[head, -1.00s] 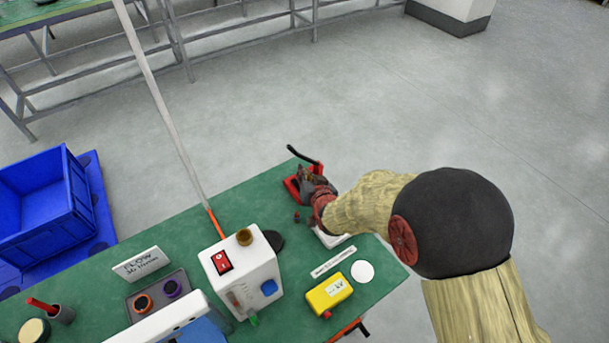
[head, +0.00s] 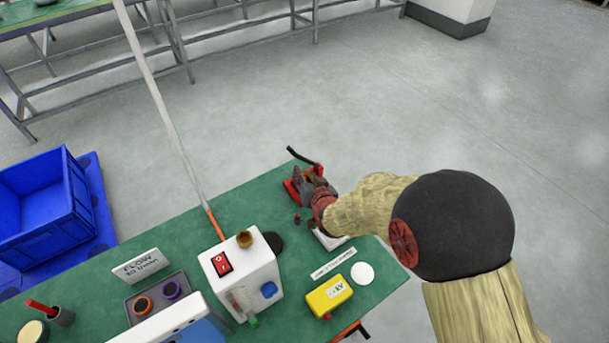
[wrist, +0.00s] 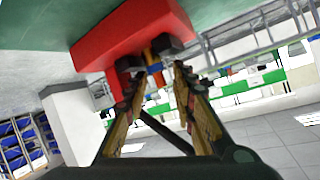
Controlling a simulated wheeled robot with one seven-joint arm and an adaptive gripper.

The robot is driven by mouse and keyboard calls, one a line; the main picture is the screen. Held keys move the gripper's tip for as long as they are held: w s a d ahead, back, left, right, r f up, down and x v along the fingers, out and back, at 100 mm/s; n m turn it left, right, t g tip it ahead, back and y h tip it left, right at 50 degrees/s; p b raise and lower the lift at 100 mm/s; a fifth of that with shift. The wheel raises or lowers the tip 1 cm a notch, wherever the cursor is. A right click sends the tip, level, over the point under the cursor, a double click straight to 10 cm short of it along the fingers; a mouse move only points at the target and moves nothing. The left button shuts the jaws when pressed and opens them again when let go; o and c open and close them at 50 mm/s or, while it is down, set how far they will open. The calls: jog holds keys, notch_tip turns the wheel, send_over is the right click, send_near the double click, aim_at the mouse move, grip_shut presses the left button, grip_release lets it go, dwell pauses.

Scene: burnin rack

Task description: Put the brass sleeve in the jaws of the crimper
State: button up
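The red crimper (head: 291,190) stands at the far edge of the green bench, its black lever (head: 303,155) raised. In the wrist view the crimper's red body (wrist: 125,35) fills the upper middle, with black jaw blocks (wrist: 171,44) below it. A small brass-coloured piece, apparently the brass sleeve (wrist: 151,56), shows between the jaw blocks. My gripper (wrist: 158,76) is just short of the jaws, its two fingers apart with background showing between them. In the head view my gripper (head: 312,184) hides part of the crimper, and the sleeve is hard to make out.
A white box with a red switch (head: 236,275), a yellow box (head: 329,294), a white disc (head: 362,273) and a label strip (head: 334,263) stand nearer on the bench (head: 190,243). A thin pole (head: 163,100) rises behind. Blue crates (head: 40,210) are at left.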

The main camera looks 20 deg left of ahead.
jog(key=p+v, duration=0.3)
jog(key=v, duration=0.9)
jog(key=shift+r, duration=0.2)
jog(key=s+d+r+m+g+h, duration=0.15)
jog(key=d+r+h, duration=0.25)
jog(key=d+r, duration=1.15)
jog(key=s+d+r+g+h, duration=0.1)
jog(key=s+d+r+g, duration=0.1)
jog(key=s+d, duration=0.5)
jog(key=s+d+r+m+g+h, duration=0.1)
jog(key=s+d+r+g+h, duration=0.1)
jog(key=s+d, duration=0.6)
jog(key=s+r, duration=0.1)
jog(key=s, duration=0.4)
jog(key=shift+d, duration=0.25)
